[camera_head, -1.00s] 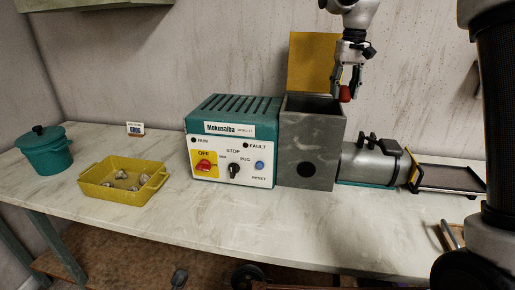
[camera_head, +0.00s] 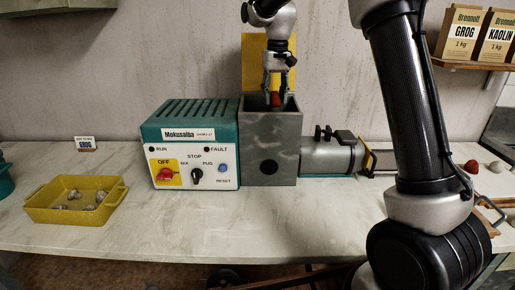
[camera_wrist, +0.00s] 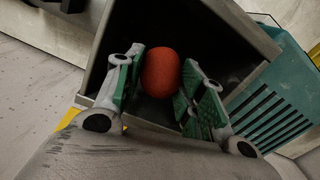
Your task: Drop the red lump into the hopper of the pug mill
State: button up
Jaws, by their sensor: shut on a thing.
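The red lump (camera_head: 275,100) is held between the fingers of my gripper (camera_head: 276,92), at the open top of the hopper (camera_head: 271,145). The hopper is a grey square box on the pug mill (camera_head: 190,123), with a yellow lid (camera_head: 255,62) standing open behind it. In the wrist view my gripper (camera_wrist: 162,88) has its green-padded fingers on either side of the red lump (camera_wrist: 160,70). The dark inside of the hopper (camera_wrist: 243,30) lies beyond it. How deep the lump sits relative to the rim is hard to tell.
The control box has a red switch, a black knob and a blue button. A yellow tray (camera_head: 37,214) with several grey lumps stands at the left. Another red lump (camera_head: 471,166) and a pale ball (camera_head: 497,167) lie at the right. The front of the counter is clear.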

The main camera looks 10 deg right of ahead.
jog(key=o, duration=1.2)
